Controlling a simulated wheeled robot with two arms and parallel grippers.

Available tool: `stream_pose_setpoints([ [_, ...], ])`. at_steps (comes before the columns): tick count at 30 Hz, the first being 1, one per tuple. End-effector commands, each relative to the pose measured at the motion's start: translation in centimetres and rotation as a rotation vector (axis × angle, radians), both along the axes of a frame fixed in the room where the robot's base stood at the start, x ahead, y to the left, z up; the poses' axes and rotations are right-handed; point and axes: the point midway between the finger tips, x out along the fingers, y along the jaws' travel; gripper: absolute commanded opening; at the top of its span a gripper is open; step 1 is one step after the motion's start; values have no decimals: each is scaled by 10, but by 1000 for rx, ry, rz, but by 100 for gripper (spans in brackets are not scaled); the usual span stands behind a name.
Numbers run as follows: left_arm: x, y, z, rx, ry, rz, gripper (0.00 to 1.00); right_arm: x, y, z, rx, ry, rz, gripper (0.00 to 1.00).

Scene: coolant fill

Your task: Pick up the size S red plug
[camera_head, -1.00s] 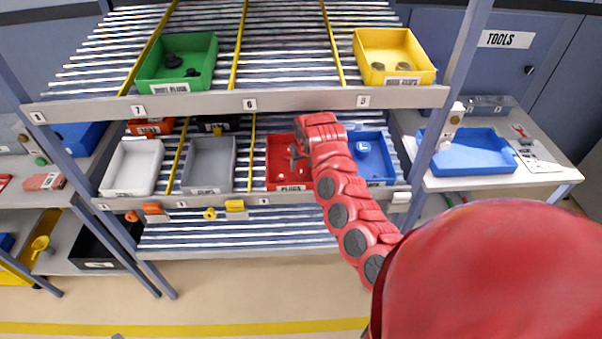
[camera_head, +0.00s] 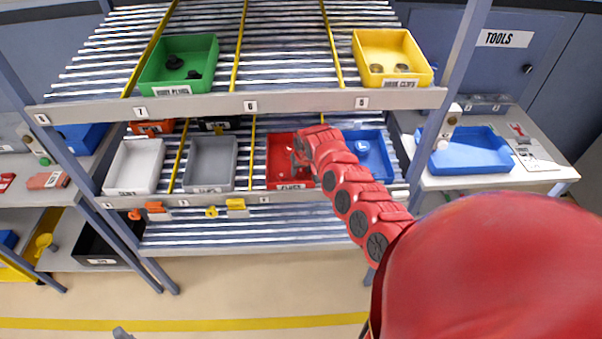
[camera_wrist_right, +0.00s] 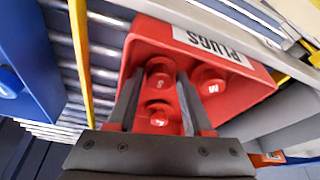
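The red PLUGS bin (camera_head: 283,176) sits on the middle shelf in the head view. The wrist view shows its red wall (camera_wrist_right: 262,112) and several red plugs inside. One red plug (camera_wrist_right: 160,72), whose letter looks like S, lies between the tips of my open right gripper (camera_wrist_right: 160,80). A plug marked M (camera_wrist_right: 209,78) sits outside the right-hand finger. Another red plug (camera_wrist_right: 158,114) sits closer to the palm, its letter hard to read. My right gripper (camera_head: 299,160) reaches into the bin. Only a small grey tip, probably my left gripper (camera_head: 122,333), shows at the bottom edge.
A blue bin (camera_head: 371,153) stands right of the red bin, a grey bin (camera_head: 209,164) and a white bin (camera_head: 134,166) to its left. The upper shelf, with a green bin (camera_head: 179,64) and a yellow bin (camera_head: 393,59), overhangs them.

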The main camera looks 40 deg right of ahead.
Motion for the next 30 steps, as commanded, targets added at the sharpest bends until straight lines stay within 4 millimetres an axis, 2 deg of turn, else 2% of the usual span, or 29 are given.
stream_pose_setpoints([
  [1,0,0,0,0,0,0,84,0,0,0,0,0,0,39],
  [6,0,0,0,0,0,0,84,0,0,0,-1,-1,0,9],
  [8,0,0,0,0,0,0,84,0,0,0,-1,-1,0,0],
  [17,0,0,-1,0,0,0,84,0,0,1,-1,-2,0,0],
  [24,0,0,-15,0,0,0,84,1,-1,15,-2,-6,-1,0],
  [30,0,0,-11,0,0,0,84,-4,4,10,-12,-43,7,0],
])
